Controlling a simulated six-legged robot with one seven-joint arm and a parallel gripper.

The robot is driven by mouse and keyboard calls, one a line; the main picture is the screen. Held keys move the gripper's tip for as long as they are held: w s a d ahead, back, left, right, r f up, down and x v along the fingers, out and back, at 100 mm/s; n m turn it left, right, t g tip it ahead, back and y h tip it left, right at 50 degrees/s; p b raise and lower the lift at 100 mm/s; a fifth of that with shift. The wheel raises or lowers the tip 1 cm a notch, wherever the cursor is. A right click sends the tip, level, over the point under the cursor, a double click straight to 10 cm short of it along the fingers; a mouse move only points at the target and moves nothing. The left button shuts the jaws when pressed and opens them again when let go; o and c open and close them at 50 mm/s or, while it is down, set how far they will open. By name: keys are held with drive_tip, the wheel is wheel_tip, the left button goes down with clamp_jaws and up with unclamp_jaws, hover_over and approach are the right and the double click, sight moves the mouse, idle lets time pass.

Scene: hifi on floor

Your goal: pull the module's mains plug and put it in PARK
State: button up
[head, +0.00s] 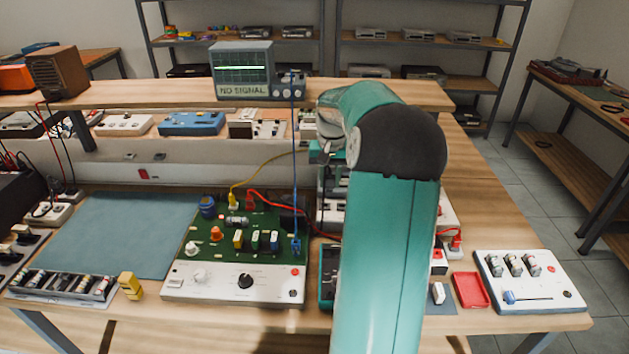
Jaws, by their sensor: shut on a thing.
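The likely module is a green circuit board (262,219) with a white front panel (215,284), standing on the bench left of my arm. It carries coloured parts, knobs and yellow, red and blue leads. My gripper (324,156) is only partly visible at the end of my teal arm, above the back of the bench. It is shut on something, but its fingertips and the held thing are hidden. I cannot pick out the mains plug. No PARK label is readable, and my arm covers the area right of the module.
A monitor (242,72) reading NO SIGNAL stands on the raised shelf (150,95). A red tray (471,290) and a white panel with levers (528,281) lie right of my arm. A yellow block (130,286) stands left of the module. The blue-grey mat (120,235) is clear.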

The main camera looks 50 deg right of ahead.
drive_tip(key=shift+s+d+f, duration=0.65)
drive_tip(key=shift+d+f, duration=0.85)
drive_tip(key=shift+d, duration=0.25)
drive_tip(key=shift+s+d+f, duration=0.7)
drive_tip(key=shift+d+f, duration=0.75)
drive_tip(key=shift+d, duration=0.25)
drive_tip(key=shift+s+d+f, duration=0.65)
drive_tip(key=shift+d+f, duration=0.85)
drive_tip(key=shift+d, duration=0.25)
drive_tip(key=shift+f, duration=1)
drive_tip(key=o, duration=1)
drive_tip(key=shift+r, duration=0.1)
drive_tip(key=shift+r, duration=9.3)
drive_tip(key=shift+a, duration=0.1)
